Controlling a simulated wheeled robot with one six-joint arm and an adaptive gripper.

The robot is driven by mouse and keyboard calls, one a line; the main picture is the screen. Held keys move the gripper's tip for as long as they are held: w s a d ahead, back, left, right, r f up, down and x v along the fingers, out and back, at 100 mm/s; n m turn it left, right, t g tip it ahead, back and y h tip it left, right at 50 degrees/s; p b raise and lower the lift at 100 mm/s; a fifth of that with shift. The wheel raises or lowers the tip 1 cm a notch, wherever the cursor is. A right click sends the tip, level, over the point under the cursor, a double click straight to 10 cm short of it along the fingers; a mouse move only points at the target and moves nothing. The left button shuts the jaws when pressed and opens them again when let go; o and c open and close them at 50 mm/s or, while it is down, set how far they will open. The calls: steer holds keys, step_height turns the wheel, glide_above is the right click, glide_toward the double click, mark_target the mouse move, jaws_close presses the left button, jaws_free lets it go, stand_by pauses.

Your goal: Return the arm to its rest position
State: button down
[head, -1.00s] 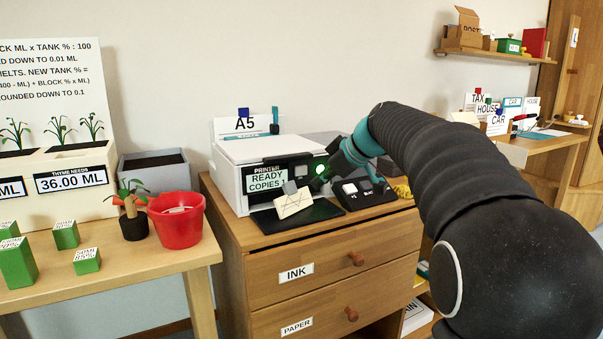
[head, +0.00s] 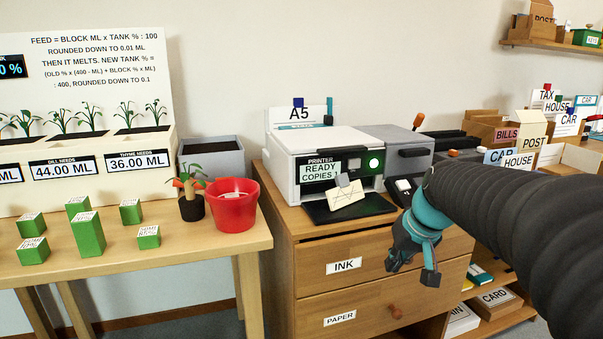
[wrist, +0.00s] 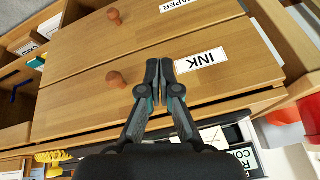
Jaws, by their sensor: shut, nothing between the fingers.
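My gripper (head: 412,270) hangs at the end of my arm in front of the printer cabinet's drawers, apart from them in the head view. In the wrist view my gripper (wrist: 160,68) has its two fingers together with nothing between them, over the INK drawer front (wrist: 100,100). My dark, ribbed arm comes in from the right of the head view and hides part of the cabinet and shelves behind it.
The printer (head: 325,160) stands on the cabinet with a clipped card on its front tray. To the left, a table (head: 150,255) holds green blocks (head: 88,233), a potted plant (head: 192,195) and a red bucket (head: 237,207). Shelves with boxes (head: 497,298) stand at the right.

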steer(key=s+a+f+h+p, duration=0.1)
steer(key=s, duration=1)
steer(key=s+a+f+t+p, duration=0.1)
steer(key=s+a, duration=0.1)
steer(key=s, duration=0.9)
steer(key=shift+h+p, duration=0.3)
steer(key=shift+h, duration=0.1)
stand_by(0.4)
